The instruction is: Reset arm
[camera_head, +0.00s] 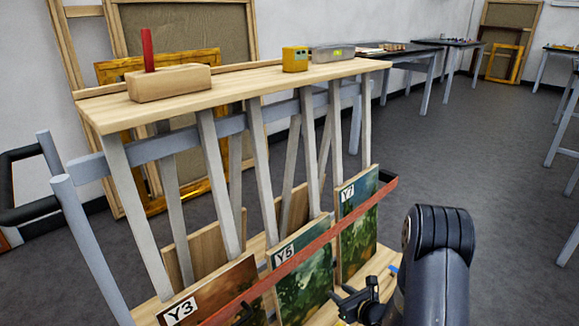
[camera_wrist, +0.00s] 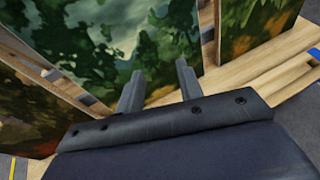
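My gripper (camera_head: 359,299) is low in front of the rack, at the bottom right of the head view, close to the lower shelf. In the wrist view its two fingers (camera_wrist: 158,90) stand apart with nothing seen between them, pointing at a green painted panel (camera_wrist: 165,45). My dark arm comes in from the lower right of the head view. Panels labelled Y3 (camera_head: 215,292), Y5 (camera_head: 303,275) and Y7 (camera_head: 357,225) stand leaning in the rack. I cannot tell whether the fingers touch a panel.
A red rail (camera_head: 300,255) runs across the panels' front. The rack's wooden top (camera_head: 235,85) carries a wooden block (camera_head: 170,83) with a red stick, a yellow box (camera_head: 295,59) and a clear container (camera_head: 333,52). Open grey floor (camera_head: 465,145) lies to the right, with tables (camera_head: 450,42) beyond.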

